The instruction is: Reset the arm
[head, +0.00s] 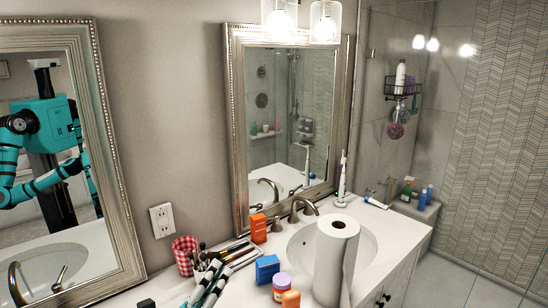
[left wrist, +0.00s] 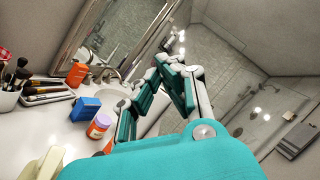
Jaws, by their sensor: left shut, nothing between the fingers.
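My left gripper (head: 213,275) is low in the head view, over the near part of the counter. Its teal and grey fingers are shut and empty. They also show in the left wrist view (left wrist: 174,68), in front of the sink area. In the head view the gripper is left of the blue box (head: 267,268) and in front of the brush tray (head: 236,252). I cannot tell its exact height above the counter. My right gripper is not in view. The left mirror (head: 62,150) reflects my teal body and arms.
The white counter (head: 243,292) holds a red checkered cup (head: 185,254), an orange box (head: 259,229), a purple-lidded jar (head: 281,288) and a paper roll (head: 336,262). The sink (head: 300,248) is behind the roll. A cream-coloured object (left wrist: 46,164) is near in the left wrist view.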

